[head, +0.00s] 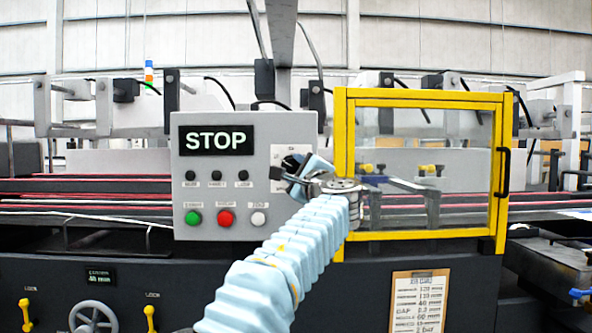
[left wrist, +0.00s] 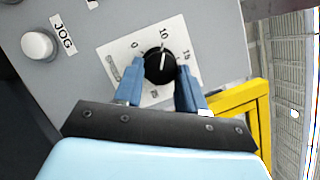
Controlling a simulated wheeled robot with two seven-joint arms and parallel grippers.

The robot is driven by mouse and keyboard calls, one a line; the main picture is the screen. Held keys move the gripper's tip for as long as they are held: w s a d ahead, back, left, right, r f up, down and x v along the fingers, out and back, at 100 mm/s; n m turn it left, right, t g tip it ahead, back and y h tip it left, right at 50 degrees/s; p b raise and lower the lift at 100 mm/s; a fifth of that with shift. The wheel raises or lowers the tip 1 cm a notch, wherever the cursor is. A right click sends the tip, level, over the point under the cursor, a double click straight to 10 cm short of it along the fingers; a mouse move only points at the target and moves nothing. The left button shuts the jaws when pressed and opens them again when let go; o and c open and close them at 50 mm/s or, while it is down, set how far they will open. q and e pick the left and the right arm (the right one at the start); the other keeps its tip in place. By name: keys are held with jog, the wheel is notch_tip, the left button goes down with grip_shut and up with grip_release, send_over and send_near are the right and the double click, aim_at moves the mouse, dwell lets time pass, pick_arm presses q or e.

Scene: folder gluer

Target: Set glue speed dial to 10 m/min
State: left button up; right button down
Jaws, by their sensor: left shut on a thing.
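The glue speed dial (left wrist: 159,65) is a round black knob with a white pointer line, on a white scale plate (left wrist: 117,49) marked 0, 10 and 15. In the left wrist view the pointer line points at or very near the 10 mark. My left gripper (left wrist: 160,78) has its two blue fingers on either side of the knob, shut on it. In the head view my left gripper (head: 297,176) reaches the right part of the grey control panel (head: 245,124) and hides the knob there. My right gripper is in neither view.
The panel carries a STOP display (head: 216,140), green (head: 194,218), red (head: 226,218) and white (head: 258,219) buttons, and small black knobs. A yellow-framed guard door (head: 420,96) stands close to the right of my left gripper. A job card (head: 417,302) hangs below.

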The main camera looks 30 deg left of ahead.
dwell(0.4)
pick_arm(q)
jog(key=o, duration=1)
jog(key=shift+o, duration=0.2)
jog(key=shift+s+d+f+b, duration=0.15)
jog(key=shift+d+b, duration=0.1)
jog(key=shift+b, duration=0.05)
jog(key=b+v, duration=0.4)
jog(key=v, duration=0.9)
jog(key=shift+b, duration=0.35)
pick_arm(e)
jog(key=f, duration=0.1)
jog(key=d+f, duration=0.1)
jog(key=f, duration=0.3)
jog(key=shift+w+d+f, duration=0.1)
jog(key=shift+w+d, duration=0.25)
